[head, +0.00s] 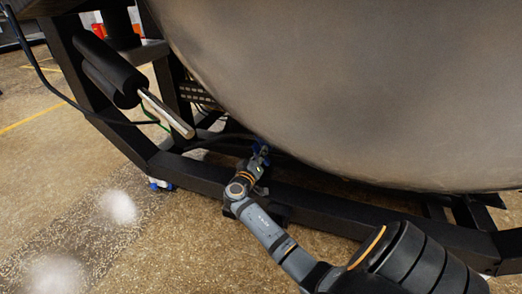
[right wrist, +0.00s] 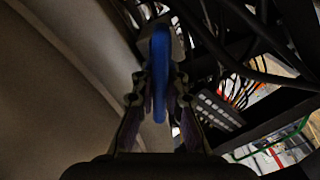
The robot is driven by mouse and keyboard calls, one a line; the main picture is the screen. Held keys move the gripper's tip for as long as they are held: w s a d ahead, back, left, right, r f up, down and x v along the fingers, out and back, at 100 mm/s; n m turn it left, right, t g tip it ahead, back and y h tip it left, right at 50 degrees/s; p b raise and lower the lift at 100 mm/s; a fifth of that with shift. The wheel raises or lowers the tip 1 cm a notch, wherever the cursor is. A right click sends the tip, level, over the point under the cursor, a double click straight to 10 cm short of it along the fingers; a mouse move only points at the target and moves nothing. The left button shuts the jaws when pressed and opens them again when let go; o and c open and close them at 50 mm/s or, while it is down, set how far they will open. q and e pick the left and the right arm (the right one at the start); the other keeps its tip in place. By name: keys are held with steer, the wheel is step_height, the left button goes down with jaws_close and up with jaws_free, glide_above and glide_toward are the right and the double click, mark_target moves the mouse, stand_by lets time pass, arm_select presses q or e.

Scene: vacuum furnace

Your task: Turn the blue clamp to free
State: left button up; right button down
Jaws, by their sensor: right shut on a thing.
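The blue clamp (right wrist: 160,70) shows in the middle of the right wrist view as an upright blue bar. My right gripper (right wrist: 161,88) has a finger on each side of it and is shut on it. My left gripper is not in view.
The large rounded metal vessel (head: 360,80) hangs close above my right gripper. A black frame beam (head: 330,208) runs below it. A metal rod (head: 166,113) sticks out at left. Black cables (right wrist: 262,50) and a terminal block (right wrist: 220,108) lie right of the clamp.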

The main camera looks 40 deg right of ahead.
steer(key=n+p, duration=0.2)
steer(key=n, duration=0.3)
steer(key=shift+w, duration=0.1)
steer(key=shift+p, duration=0.3)
stand_by(0.4)
steer(key=c, duration=1.4)
jaws_free()
steer(key=shift+f, duration=0.1)
steer(key=shift+o, duration=0.2)
steer(key=shift+a, duration=0.1)
steer(key=shift+a, duration=0.2)
steer(key=v, duration=1.1)
steer(key=shift+s+a, duration=0.2)
steer(key=shift+s, duration=0.1)
